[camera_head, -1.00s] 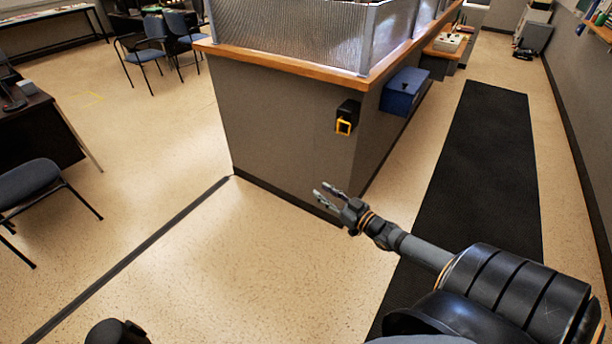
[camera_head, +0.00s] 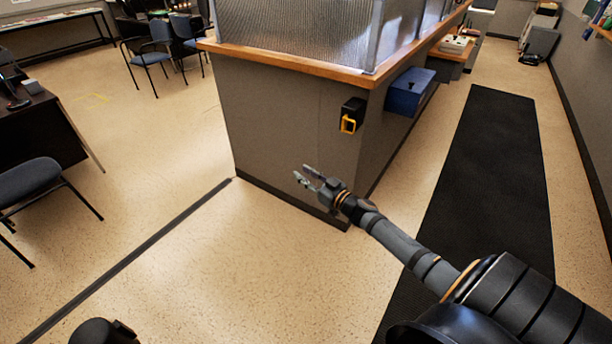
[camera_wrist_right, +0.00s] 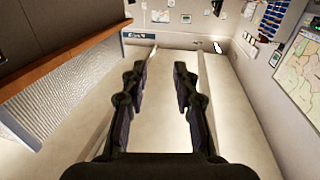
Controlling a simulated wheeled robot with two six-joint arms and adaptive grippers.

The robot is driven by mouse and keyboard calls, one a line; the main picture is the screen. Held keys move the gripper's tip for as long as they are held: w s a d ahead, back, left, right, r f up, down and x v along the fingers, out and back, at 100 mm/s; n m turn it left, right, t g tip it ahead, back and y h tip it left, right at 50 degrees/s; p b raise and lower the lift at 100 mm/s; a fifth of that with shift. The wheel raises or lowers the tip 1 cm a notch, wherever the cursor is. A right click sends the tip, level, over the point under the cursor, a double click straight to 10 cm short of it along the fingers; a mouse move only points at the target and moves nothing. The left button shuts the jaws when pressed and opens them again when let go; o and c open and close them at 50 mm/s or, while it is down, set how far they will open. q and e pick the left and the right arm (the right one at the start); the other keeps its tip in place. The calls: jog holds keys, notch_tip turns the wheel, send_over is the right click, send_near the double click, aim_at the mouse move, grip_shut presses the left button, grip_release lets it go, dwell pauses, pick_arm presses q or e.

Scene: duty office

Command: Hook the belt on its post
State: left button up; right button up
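A small black holder with a yellow loop (camera_head: 348,124), which looks like the belt's housing and end clip, is fixed to the end face of the grey counter. No stretched belt shows, and I cannot make out a post in either view. My right gripper (camera_head: 305,174) is in front of the counter's end, below and left of the yellow loop in the picture, and apart from it. In the right wrist view my right gripper (camera_wrist_right: 158,68) has its fingers spread with nothing between them. My left gripper is out of view.
The counter (camera_head: 285,130) has a wooden ledge and a ribbed glass screen. A blue box (camera_head: 408,92) hangs on its right side. A black floor mat (camera_head: 485,170) runs along the right. A dark floor strip (camera_head: 130,258) crosses the left. The floor before the counter is clear.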

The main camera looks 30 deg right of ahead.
grip_shut()
grip_release()
dwell(0.4)
jog(key=s+d, duration=0.2)
jog(key=s, duration=0.9)
jog(key=shift+s+d, duration=0.15)
jog(key=shift+s, duration=0.25)
